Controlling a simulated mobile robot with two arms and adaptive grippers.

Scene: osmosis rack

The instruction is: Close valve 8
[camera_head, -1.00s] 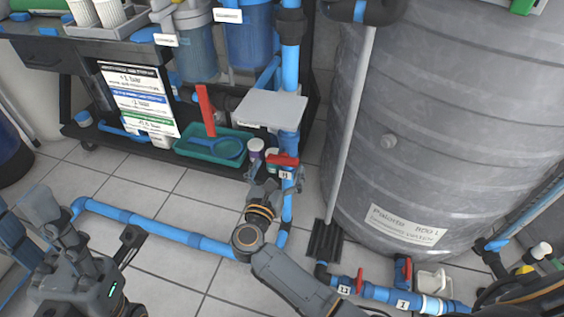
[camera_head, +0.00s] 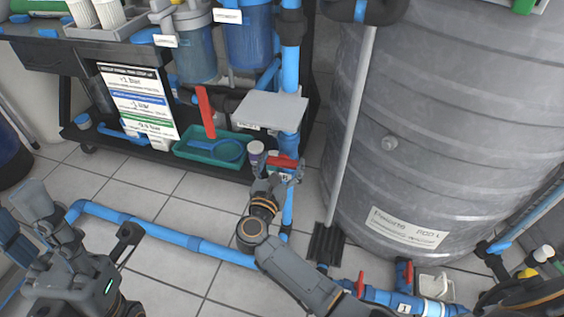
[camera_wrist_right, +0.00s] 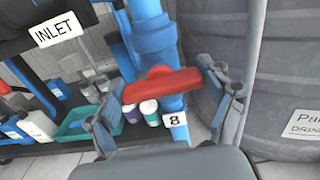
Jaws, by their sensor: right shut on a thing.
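Valve 8 has a red handle (camera_head: 285,163) on the vertical blue pipe beside the tank. In the right wrist view the red handle (camera_wrist_right: 162,84) lies crosswise, slightly tilted, above a white label "8" (camera_wrist_right: 177,121). My right gripper (camera_head: 277,174) is at the valve. In the wrist view its two fingers (camera_wrist_right: 165,92) stand on either side of the handle, shut on its ends. My left gripper (camera_head: 82,222) is at the lower left, open and empty, away from the valve. The fingers partly hide the valve in the head view.
A large grey tank (camera_head: 440,120) stands to the right, with a thin grey pipe (camera_head: 350,130) before it. A white shelf plate (camera_head: 270,109) juts out above the valve. A green tray (camera_head: 195,153) and small jars are close by. Blue pipe (camera_head: 150,229) runs along the floor.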

